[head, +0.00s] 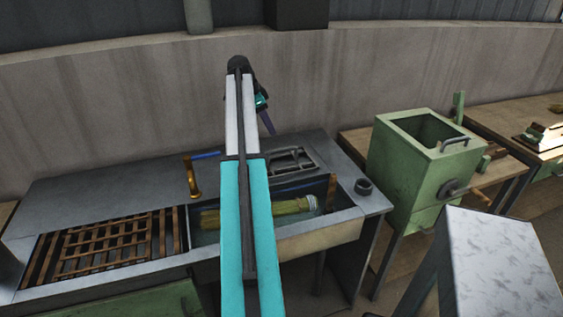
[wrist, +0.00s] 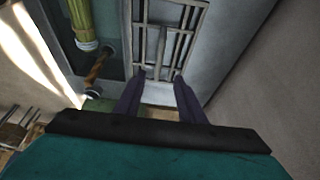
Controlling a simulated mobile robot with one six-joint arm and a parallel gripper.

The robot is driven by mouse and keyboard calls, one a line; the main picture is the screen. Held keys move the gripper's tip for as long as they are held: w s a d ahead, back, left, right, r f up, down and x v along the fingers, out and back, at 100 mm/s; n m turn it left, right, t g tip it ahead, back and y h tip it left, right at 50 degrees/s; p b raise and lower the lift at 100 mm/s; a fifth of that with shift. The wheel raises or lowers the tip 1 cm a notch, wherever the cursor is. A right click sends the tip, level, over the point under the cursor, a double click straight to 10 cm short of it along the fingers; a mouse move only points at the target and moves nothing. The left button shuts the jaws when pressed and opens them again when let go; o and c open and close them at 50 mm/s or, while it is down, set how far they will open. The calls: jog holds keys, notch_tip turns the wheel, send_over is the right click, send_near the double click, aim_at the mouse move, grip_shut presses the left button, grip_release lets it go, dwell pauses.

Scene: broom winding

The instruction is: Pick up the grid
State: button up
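A grey metal grid (head: 290,160) lies on the counter behind the sink basin. In the wrist view, the grid (wrist: 168,40) shows its bars and frame straight ahead of my fingers. My gripper (wrist: 158,77) is open, with its two dark fingers apart and nothing visible between them. The fingertips overlap the near end of the grid in the picture; I cannot tell whether they touch it. In the head view, my arm hides part of the scene, and only one dark finger of my gripper (head: 268,124) shows clearly, above and behind the grid.
A green straw bundle (head: 265,213) lies in the sink basin, with a rusty bar (head: 331,191) at its right end. A brown slatted rack (head: 110,245) fills the left basin. A small dark cup (head: 363,186) stands on the right corner. The wall (head: 330,80) is close behind.

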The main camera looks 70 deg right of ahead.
aim_at(282, 148)
jog(key=shift+p+x, duration=0.8)
jog(key=shift+x, duration=3.5)
jog(key=shift+p+x, duration=0.85)
jog(key=shift+x, duration=1.05)
jog(key=shift+s+d+f, duration=0.15)
jog(key=shift+s+f, duration=0.15)
jog(key=shift+f, duration=0.3)
jog(key=shift+f, duration=0.25)
grip_shut()
jog(key=shift+r, duration=0.1)
